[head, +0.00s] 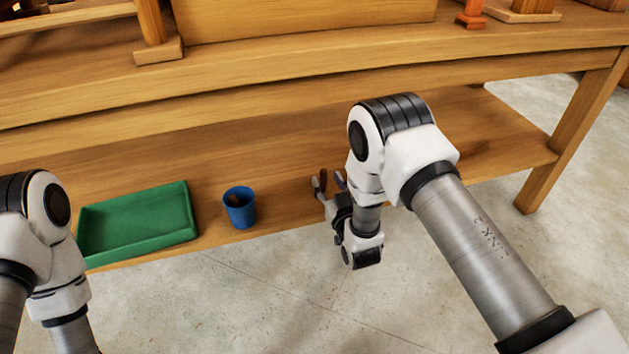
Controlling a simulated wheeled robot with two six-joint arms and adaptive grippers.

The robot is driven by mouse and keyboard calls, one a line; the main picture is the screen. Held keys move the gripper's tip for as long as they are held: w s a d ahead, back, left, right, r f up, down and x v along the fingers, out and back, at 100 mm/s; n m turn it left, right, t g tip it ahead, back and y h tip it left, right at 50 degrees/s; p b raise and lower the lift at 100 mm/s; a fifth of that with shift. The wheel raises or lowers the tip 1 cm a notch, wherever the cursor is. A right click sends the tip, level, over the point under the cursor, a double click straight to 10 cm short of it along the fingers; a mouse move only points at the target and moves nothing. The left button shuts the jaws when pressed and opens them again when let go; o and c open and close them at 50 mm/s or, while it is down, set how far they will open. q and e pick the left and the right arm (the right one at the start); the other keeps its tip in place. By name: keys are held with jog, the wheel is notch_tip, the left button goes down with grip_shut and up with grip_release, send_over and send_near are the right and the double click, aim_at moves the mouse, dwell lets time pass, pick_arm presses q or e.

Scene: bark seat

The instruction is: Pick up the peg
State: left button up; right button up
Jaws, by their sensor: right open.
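My right gripper (328,184) is at the front of the lower wooden shelf, with its fingers apart and pointing in over the shelf. A small dark brown upright piece (323,176), which may be the peg, shows between or just behind the fingers. I cannot tell whether the fingers touch it. My right wrist and forearm hide the shelf to the right of it. My left arm is at the left edge and its gripper is out of the picture.
A blue cup (240,213) with something brown inside stands on the shelf left of my right gripper. A green tray (140,222), seemingly empty, lies further left. The thick workbench top (300,75) overhangs the shelf. A wooden leg (575,135) stands at right.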

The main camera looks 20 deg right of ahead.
aim_at(325, 174)
jog(key=w+b, duration=0.2)
jog(key=w, duration=0.1)
jog(key=w+b, duration=0.1)
jog(key=shift+w+d+f, duration=0.1)
jog(key=shift+w+f, duration=0.1)
jog(key=shift+f, duration=0.1)
jog(key=shift+w+r, duration=0.15)
jog(key=shift+w, duration=0.05)
jog(key=shift+r, duration=0.1)
jog(key=shift+c, duration=0.3)
jog(key=c, duration=0.8)
